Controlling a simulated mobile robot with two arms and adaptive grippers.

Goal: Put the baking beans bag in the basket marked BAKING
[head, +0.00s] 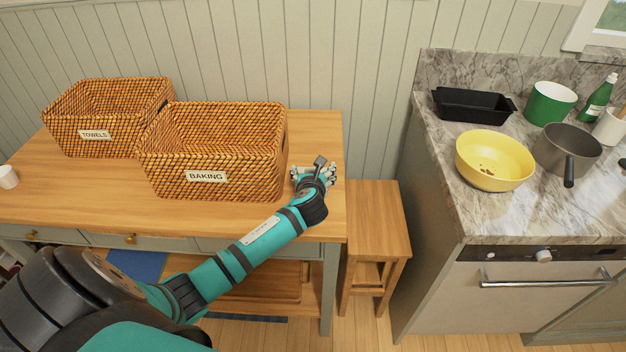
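The basket marked BAKING (165,165) is a woven rattan basket with a white label, standing upright on the wooden table. The visible part of its inside looks empty; its near wall hides some of the floor. My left gripper (317,168) is low over the table's right end, just right of this basket and outside it. Its fingers are small and partly hidden by its own wrist, so I cannot tell whether they are open or hold anything. I cannot make out a baking beans bag. My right gripper is out of view.
The basket marked TOWELS (62,135) stands behind left on the table (90,200). A white cup (8,177) is at the left edge. A wooden stool (377,215) is right of the table. The marble counter holds a yellow bowl (510,170), grey pan (567,146) and black tins (470,104).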

